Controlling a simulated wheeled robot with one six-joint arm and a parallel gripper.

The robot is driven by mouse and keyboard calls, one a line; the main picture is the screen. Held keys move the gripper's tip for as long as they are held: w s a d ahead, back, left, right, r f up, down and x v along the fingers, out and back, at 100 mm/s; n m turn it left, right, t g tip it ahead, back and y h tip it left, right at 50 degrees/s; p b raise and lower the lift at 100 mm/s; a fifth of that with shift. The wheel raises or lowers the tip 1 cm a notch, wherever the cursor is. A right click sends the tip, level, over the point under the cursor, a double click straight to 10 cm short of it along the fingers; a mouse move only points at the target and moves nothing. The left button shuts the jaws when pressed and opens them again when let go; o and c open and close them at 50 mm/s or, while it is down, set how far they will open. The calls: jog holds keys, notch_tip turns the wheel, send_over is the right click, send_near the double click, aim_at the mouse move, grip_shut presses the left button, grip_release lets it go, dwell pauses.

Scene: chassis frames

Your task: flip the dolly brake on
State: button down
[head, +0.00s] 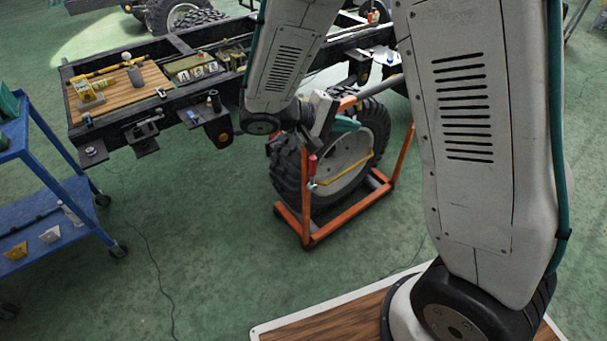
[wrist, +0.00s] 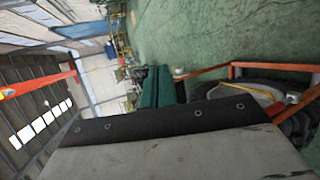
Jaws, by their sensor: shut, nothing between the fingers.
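The orange wheel dolly (head: 350,219) stands on the green floor and holds a large black tyre (head: 291,180). A red-handled lever (head: 312,166), which looks like the brake, stands upright at its near left corner, with a yellow rod (head: 345,171) beside it. My gripper (head: 347,124) is shut and empty, above the upper part of the wheel and apart from the lever. In the wrist view its teal fingers (wrist: 158,95) lie together, and the dolly frame (wrist: 270,67) shows at the right.
A black chassis frame (head: 190,45) runs behind the dolly, carrying a wooden board (head: 120,90) with small parts. A blue cart (head: 50,199) stands at the left. Open green floor (head: 210,230) lies between cart and dolly. An orange post (head: 403,155) rises at the dolly's right.

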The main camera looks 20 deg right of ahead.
aim_at(312, 173)
jog(key=w+a+f+n+t+y, duration=0.1)
jog(key=a+f+t, duration=0.4)
jog(key=f, duration=0.5)
jog(key=w+a+f+n+t, duration=0.3)
jog(key=a+f+n+t, duration=0.2)
jog(key=f, duration=0.5)
jog(key=w+a+f+n+t+y, duration=0.1)
jog(key=w+a+f+n+t, duration=0.2)
jog(key=f, duration=0.7)
jog(key=shift+a+t+y, duration=0.3)
jog(key=shift+a+t, duration=0.7)
jog(key=shift+a, duration=0.15)
jog(key=x, duration=0.4)
jog(key=d+x, duration=0.1)
jog(key=x, duration=0.3)
jog(key=s+x, duration=0.1)
jog(key=x, duration=0.3)
jog(key=shift+s+d, duration=0.2)
jog(key=shift+d, duration=0.1)
jog(key=shift+w+d, duration=0.1)
jog(key=shift+d, duration=0.6)
